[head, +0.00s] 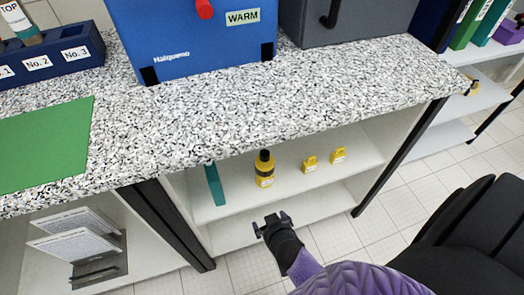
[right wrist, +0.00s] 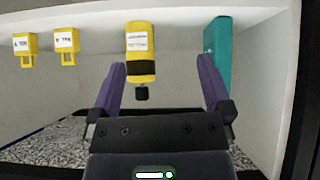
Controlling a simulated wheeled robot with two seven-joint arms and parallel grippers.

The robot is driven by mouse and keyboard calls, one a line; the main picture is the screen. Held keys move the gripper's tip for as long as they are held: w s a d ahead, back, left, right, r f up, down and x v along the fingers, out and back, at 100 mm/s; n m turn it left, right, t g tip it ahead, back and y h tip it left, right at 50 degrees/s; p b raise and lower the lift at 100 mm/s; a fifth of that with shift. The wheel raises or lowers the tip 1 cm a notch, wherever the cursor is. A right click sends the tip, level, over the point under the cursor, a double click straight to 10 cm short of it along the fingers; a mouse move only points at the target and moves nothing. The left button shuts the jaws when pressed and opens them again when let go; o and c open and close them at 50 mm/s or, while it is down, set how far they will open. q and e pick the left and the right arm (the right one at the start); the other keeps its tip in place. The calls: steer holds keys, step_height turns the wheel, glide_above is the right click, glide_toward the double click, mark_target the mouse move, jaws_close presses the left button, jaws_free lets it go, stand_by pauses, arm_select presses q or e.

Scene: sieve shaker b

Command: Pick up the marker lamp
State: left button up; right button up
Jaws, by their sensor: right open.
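A yellow bottle-shaped thing with a black top (head: 264,168) stands upright on the shelf under the counter. In the right wrist view it appears upside down (right wrist: 141,48), between the lines of my fingers. Two small yellow pieces with white labels, one nearer it (head: 310,164) and one farther right (head: 338,155), stand on the same shelf; they also show in the right wrist view. I cannot tell which of these is the marker lamp. My right gripper (head: 272,223) is open and empty in front of the shelf, apart from these things. My left gripper is not in view.
A teal flat piece (head: 214,184) stands left of the bottle-shaped thing on the shelf (head: 290,182). The speckled counter (head: 330,95) overhangs it. Dark posts (head: 178,228) bound the bay. A lower shelf (head: 300,208) lies beneath. A blue WARM box (head: 190,40) stands on top.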

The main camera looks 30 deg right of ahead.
mark_target(266, 172)
steer(key=w+d+m+t+h+b, duration=0.1)
steer(key=w+d+b, duration=0.2)
steer(key=w, duration=0.2)
steer(key=w+d+f+m+t+h+b, duration=0.1)
steer(key=w+d+b, duration=0.1)
steer(key=w+b, duration=0.2)
steer(key=w+d+m+t+h+b, duration=0.1)
steer(key=w+d+b, duration=0.2)
steer(key=w, duration=0.3)
steer(key=shift+w+d+f, duration=0.2)
steer(key=shift+w+d, duration=0.05)
steer(key=shift+d, duration=0.1)
steer(key=shift+w+d+f, duration=0.1)
steer(key=shift+w, duration=0.2)
steer(key=shift+t, duration=0.3)
steer(key=c, duration=0.9)
jaws_close()
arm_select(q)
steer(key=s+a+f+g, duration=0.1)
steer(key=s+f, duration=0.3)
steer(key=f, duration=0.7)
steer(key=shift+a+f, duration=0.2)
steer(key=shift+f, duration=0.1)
